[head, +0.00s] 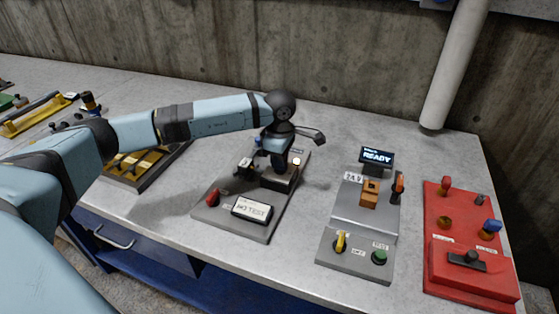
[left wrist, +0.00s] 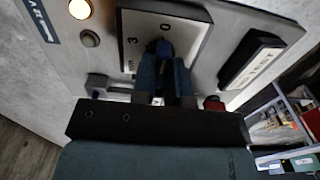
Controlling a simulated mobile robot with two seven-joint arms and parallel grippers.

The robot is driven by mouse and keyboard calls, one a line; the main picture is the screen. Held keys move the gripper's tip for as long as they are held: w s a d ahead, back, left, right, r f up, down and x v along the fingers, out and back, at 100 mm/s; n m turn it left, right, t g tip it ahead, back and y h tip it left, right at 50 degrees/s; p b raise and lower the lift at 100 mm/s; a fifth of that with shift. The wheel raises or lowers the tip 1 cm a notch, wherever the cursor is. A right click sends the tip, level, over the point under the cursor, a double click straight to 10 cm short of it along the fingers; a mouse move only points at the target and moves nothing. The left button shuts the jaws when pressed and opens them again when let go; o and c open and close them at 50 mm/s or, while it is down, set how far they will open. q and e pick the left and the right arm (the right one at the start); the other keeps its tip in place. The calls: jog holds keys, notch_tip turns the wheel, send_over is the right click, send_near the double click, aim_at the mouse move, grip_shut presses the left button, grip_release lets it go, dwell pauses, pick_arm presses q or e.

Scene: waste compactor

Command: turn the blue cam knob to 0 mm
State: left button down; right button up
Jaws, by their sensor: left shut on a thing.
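My left gripper (left wrist: 165,75) is shut on the knob, with one blue finger on each side. Which way the knob points cannot be told, because the fingers cover most of it. In the head view my left gripper (head: 276,160) comes down over the black box (head: 281,180) on the grey panel (head: 245,226), and hides the knob there. My right gripper is in neither view.
To the right stand a grey station with a READY screen (head: 376,157) and a red panel (head: 470,277). Bare table lies between them.

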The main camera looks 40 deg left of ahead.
pick_arm(q)
jog(key=c, duration=1.1)
grip_release()
jog(key=shift+c, duration=0.2)
jog(key=shift+r, duration=0.1)
notch_tip(320, 180, up, 14)
